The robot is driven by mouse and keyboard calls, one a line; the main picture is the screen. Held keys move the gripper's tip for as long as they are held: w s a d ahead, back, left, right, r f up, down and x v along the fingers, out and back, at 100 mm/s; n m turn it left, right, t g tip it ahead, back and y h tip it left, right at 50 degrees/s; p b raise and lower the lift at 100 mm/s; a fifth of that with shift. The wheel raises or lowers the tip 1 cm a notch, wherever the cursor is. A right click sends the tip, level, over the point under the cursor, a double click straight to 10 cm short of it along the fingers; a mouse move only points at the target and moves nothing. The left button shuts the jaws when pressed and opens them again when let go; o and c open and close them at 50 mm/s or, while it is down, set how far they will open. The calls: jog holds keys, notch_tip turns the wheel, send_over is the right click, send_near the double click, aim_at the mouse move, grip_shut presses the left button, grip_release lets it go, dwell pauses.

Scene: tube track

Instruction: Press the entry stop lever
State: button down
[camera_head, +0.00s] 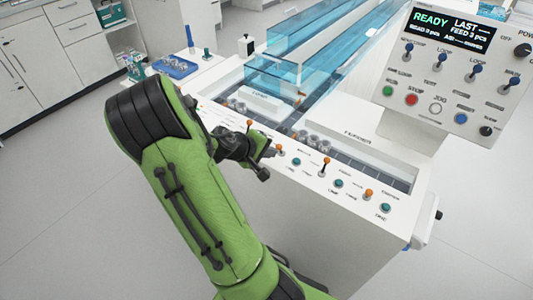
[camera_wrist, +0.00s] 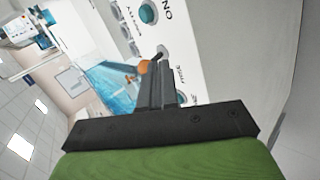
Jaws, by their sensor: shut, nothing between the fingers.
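A row of orange-knobbed levers stands on the white front panel (camera_head: 312,184) of the tube track. The labels are too small to read, so I cannot tell which is the entry stop lever. My gripper (camera_head: 271,153) is shut and empty, just left of the second lever (camera_head: 279,148) from the left. In the wrist view, the shut fingertips of my gripper (camera_wrist: 157,60) are close beside an orange knob (camera_wrist: 144,67). I cannot tell whether they touch it. Another lever (camera_head: 250,123) stands behind my wrist, and two more (camera_head: 326,161) (camera_head: 369,193) stand to the right.
Teal buttons (camera_head: 338,183) sit between the levers. Clear blue covers (camera_head: 285,73) run along the track behind. A control console (camera_head: 455,72) with a screen reading READY overhangs the right side. A blue tray (camera_head: 176,67) lies on the bench at back left.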

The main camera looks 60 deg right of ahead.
jog(key=shift+r, duration=0.1)
jog(key=shift+d+r+y+p, duration=0.2)
jog(key=shift+y+p, duration=0.1)
jog(key=shift+p, duration=0.45)
jog(key=shift+d+r+y+p, duration=0.1)
jog(key=shift+y+p, duration=0.2)
jog(key=shift+p, duration=0.15)
jog(key=d+r+y+p, duration=0.1)
jog(key=p, duration=0.2)
jog(key=shift+s+r+p, duration=0.1)
jog(key=shift+s+p, duration=0.05)
jog(key=shift+p, duration=0.15)
jog(key=y+p, duration=0.1)
jog(key=d+y+p, duration=0.1)
jog(key=shift+s+r+t+p, duration=0.15)
jog(key=shift+r+t+p, duration=0.2)
jog(key=shift+t+p, duration=0.05)
jog(key=d+y+p, duration=0.1)
jog(key=y+p, duration=0.1)
jog(key=p, duration=0.1)
jog(key=shift+d+r, duration=0.1)
jog(key=shift+d, duration=0.2)
jog(key=shift+d+f+n+t+y, duration=0.1)
jog(key=shift+f+n+t+y, duration=0.15)
jog(key=shift+n+t+y, duration=0.05)
jog(key=shift+r, duration=0.1)
